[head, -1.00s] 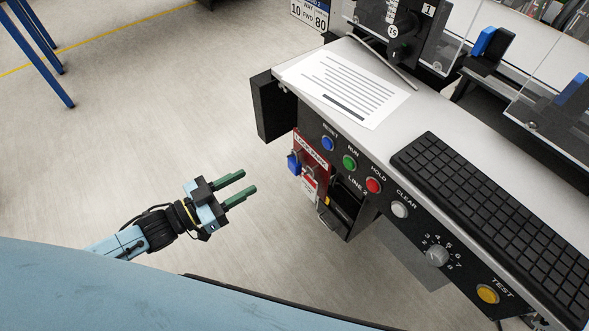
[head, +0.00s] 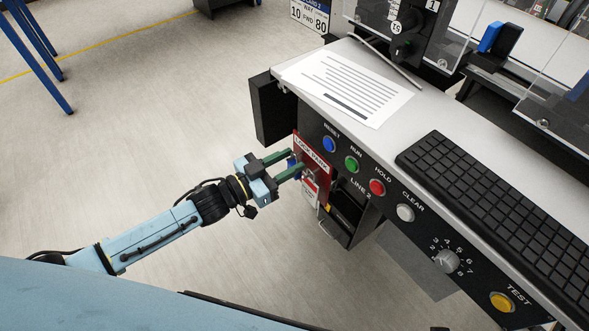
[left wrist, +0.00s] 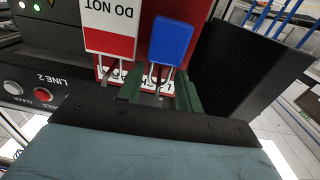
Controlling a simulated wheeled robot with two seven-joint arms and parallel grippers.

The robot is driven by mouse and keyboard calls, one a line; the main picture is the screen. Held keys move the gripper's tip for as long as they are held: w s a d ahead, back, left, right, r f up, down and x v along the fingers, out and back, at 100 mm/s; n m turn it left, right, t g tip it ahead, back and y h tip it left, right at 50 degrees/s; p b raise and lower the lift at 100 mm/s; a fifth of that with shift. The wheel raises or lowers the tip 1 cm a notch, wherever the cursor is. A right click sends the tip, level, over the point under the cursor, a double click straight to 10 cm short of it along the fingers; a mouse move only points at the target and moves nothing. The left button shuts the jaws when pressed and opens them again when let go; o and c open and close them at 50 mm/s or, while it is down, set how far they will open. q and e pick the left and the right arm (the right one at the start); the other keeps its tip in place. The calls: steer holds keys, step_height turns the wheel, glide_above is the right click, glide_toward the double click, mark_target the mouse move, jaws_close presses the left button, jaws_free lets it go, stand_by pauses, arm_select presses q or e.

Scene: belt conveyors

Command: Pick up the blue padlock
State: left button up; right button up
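The blue padlock (left wrist: 172,42) hangs by its metal shackle from the red lock-parking board (head: 314,155) on the console's front left end. In the head view my left gripper's green fingers cover most of the padlock; only a bit of blue (head: 291,165) shows. My left gripper (head: 296,161) is open, its fingers pointing at the board. In the left wrist view the shackle stands between the two fingers (left wrist: 160,78), with a gap on both sides, and the blue body extends past the tips. My right gripper is not in view.
A red-and-white "DO NOT" tag (left wrist: 110,28) hangs close beside the padlock. Buttons, including a blue one (head: 329,144), line the console front. A dark side panel (head: 268,112) juts out at the console's left end.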

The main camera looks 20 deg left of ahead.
arm_select(q)
steer(key=shift+w+d, duration=0.2)
steer(key=shift+w, duration=0.05)
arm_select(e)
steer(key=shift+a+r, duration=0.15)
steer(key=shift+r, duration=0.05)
arm_select(q)
steer(key=shift+c, duration=0.3)
jaws_close()
steer(key=shift+r, duration=0.1)
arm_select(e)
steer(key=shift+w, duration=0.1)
